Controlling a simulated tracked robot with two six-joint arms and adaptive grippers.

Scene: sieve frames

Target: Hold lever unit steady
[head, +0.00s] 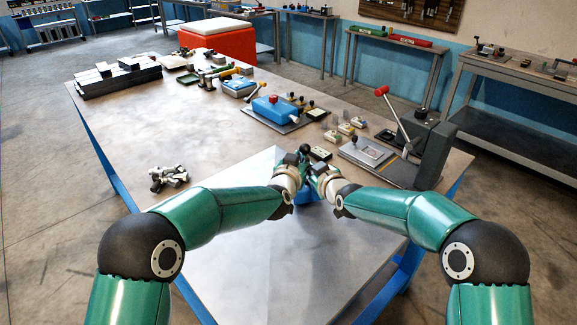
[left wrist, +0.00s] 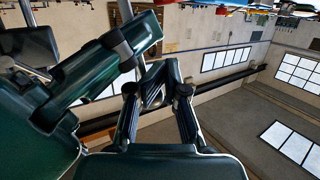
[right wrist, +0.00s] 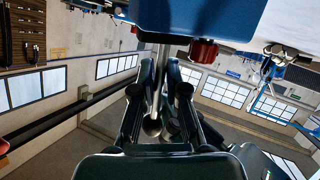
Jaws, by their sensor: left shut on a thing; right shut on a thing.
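The lever unit shows as a small blue part (head: 306,196) between my forearms in the head view; my arms hide most of it. In the right wrist view its blue body (right wrist: 205,18) fills the top, with a red knob (right wrist: 203,50) beside it. My right gripper (right wrist: 158,72) is shut on a metal rod that ends in a ball (right wrist: 152,127). My left gripper (head: 294,160) is shut close beside the right gripper (head: 319,168). In the left wrist view its fingers (left wrist: 158,80) close at a dark part; the exact hold is unclear.
A grey unit with a red-tipped lever (head: 415,145) stands at right. A blue unit (head: 275,109) on a plate stands farther back. White-and-grey pieces (head: 168,178) lie at left, dark stacked bars (head: 118,77) behind. The table's (head: 190,125) left middle is clear.

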